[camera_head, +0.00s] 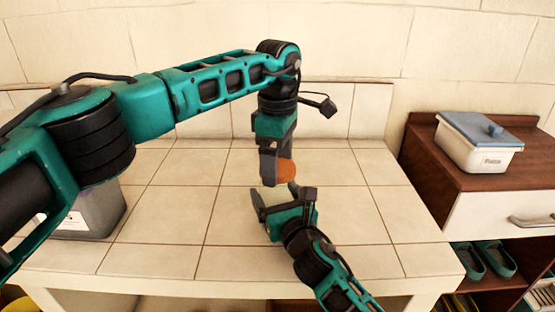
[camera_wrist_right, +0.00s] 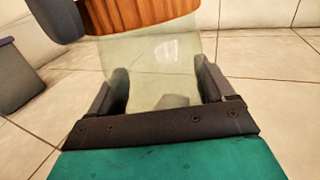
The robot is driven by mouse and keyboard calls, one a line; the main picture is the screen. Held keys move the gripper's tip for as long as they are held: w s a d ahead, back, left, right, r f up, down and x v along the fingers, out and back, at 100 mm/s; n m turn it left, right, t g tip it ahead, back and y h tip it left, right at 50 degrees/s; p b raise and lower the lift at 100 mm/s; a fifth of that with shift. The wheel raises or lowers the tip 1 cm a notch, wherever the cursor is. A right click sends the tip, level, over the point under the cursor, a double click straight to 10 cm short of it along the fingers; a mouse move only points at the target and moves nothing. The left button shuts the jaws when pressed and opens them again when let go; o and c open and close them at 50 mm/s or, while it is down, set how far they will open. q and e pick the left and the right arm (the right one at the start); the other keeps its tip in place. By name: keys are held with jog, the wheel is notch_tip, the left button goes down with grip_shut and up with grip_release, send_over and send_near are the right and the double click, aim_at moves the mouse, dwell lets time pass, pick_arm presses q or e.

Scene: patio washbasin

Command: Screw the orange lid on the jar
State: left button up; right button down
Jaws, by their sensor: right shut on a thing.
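The jar (camera_wrist_right: 150,70) is clear and pale greenish. It stands between the fingers of my right gripper (camera_wrist_right: 163,85), which is shut on it. In the head view the jar (camera_head: 266,197) is partly hidden by that gripper. The orange lid (camera_head: 285,171) has a wood-like grain. It is at the jar's mouth, and its lower edge also shows in the right wrist view (camera_wrist_right: 150,14). I cannot tell whether it is seated. My left gripper (camera_head: 277,165) points down from above with its fingers around the lid. I cannot tell whether they press on it.
The tiled counter (camera_head: 180,215) is clear around the jar. A grey bin (camera_head: 95,212) stands at its left side, partly behind my left arm. At right, a brown cabinet (camera_head: 430,150) bears a white box with a blue lid (camera_head: 478,143). Teal shoes (camera_head: 485,260) lie below.

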pick_arm(q)
jog(key=shift+o, duration=1.2)
jog(key=shift+r, duration=0.1)
notch_tip(320, 180, up, 12)
pick_arm(e)
grip_release()
pick_arm(q)
jog(key=shift+r+p, duration=0.35)
jog(key=shift+p, duration=0.1)
pick_arm(e)
jog(key=v, duration=1.3)
